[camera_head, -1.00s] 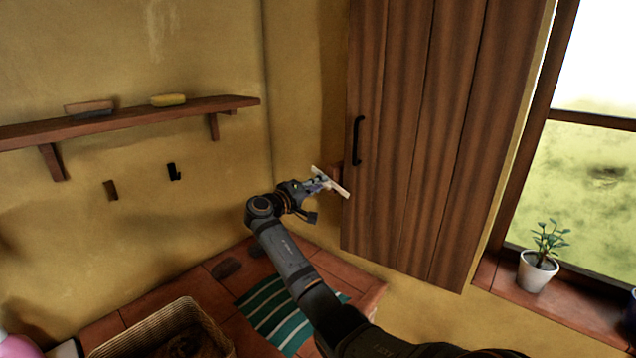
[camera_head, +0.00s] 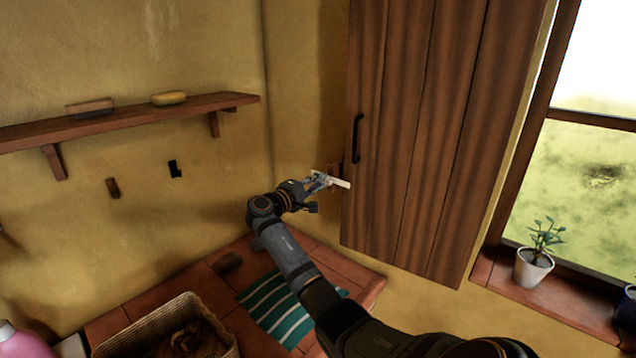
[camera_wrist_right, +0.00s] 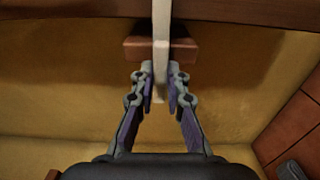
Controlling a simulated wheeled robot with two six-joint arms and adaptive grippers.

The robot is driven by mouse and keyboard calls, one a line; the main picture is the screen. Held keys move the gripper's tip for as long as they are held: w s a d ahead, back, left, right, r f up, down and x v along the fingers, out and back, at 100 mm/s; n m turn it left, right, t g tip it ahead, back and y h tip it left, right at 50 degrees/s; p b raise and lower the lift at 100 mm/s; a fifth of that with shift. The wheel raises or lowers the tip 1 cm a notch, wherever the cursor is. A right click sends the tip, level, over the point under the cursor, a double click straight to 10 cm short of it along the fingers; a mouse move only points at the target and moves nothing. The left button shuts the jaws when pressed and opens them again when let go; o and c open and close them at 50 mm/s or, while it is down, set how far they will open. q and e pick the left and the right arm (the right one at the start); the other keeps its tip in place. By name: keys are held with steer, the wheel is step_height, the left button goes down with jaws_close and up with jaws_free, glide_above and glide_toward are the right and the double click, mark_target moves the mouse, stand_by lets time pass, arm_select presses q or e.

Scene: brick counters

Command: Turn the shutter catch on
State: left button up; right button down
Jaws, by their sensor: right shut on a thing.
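The shutter catch is a pale, cream-white bar (camera_head: 339,182) beside the left edge of the wooden shutter (camera_head: 410,140). In the head view it lies nearly level, its right end in front of the shutter's edge. My right gripper (camera_head: 322,181) is shut on the bar. In the right wrist view the bar (camera_wrist_right: 161,45) runs up between the fingertips (camera_wrist_right: 160,98), in front of a reddish wooden block (camera_wrist_right: 185,50). The fingers hide part of the bar in the head view. My left gripper is not in view.
A black handle (camera_head: 357,138) is on the shutter. A shelf (camera_head: 130,122) with a yellow sponge-like block is on the left wall. A wicker basket (camera_head: 140,325) and striped cloth (camera_head: 275,310) lie on the tiled counter. A potted plant (camera_head: 533,268) stands on the windowsill.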

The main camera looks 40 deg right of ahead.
steer(key=c, duration=1.3)
jaws_free()
steer(key=shift+c, duration=0.2)
steer(key=a, duration=1.2)
steer(key=shift+s, duration=0.45)
steer(key=shift+f, duration=0.1)
